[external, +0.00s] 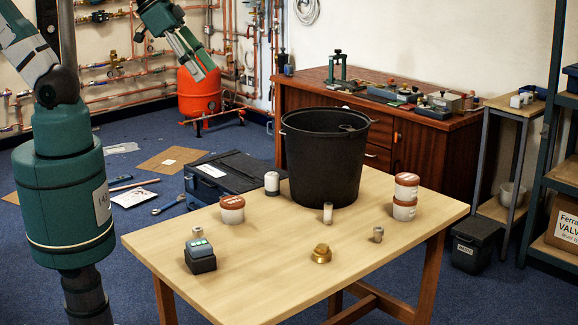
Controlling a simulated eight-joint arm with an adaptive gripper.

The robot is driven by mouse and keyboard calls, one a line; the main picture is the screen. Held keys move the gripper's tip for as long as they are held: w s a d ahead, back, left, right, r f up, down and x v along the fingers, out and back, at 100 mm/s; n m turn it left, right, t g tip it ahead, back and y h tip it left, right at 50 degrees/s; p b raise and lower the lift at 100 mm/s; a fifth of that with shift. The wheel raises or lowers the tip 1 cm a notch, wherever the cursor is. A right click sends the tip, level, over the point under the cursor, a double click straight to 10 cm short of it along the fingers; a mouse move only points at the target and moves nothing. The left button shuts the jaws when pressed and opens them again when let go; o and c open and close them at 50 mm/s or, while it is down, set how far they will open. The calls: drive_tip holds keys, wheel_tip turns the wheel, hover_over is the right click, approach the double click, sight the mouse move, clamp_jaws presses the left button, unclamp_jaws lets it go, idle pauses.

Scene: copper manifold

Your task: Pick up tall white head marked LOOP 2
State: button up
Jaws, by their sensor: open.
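A tall white head (327,212) stands upright on the wooden table (290,262), in front of the black bucket. A second white cylinder with a dark base (272,183) stands to the bucket's left. Any LOOP 2 marking is too small to read, so I cannot tell which head bears it. My gripper (203,68) hangs at the upper left, high above and well apart from the table items. It is open, and I see nothing between its fingers.
The black bucket (322,165) is a tall obstacle at the table's back. Also on the table are lidded tubs (232,210) (405,195), a brass fitting (321,254), a dark green-topped device (200,256) and small grey pieces (378,234). The front right is clear.

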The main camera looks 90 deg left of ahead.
drive_tip(key=w+a+f+g+b, duration=0.1)
drive_tip(key=w+a+f+b, duration=0.4)
drive_tip(key=w+f, duration=0.65)
drive_tip(key=g+b, duration=0.1)
drive_tip(key=b, duration=0.2)
approach(271, 174)
drive_tip(key=f, duration=0.1)
drive_tip(key=w+f, duration=0.1)
drive_tip(key=shift+w+a+f+n, duration=0.2)
drive_tip(key=shift+a+f+n, duration=0.05)
drive_tip(key=shift+f+n, duration=0.15)
drive_tip(key=shift+b+x, duration=0.35)
drive_tip(key=shift+x, duration=0.85)
drive_tip(key=shift+b+x, duration=0.95)
drive_tip(key=shift+x, duration=1.7)
drive_tip(key=shift+d, duration=0.2)
drive_tip(key=c, duration=1)
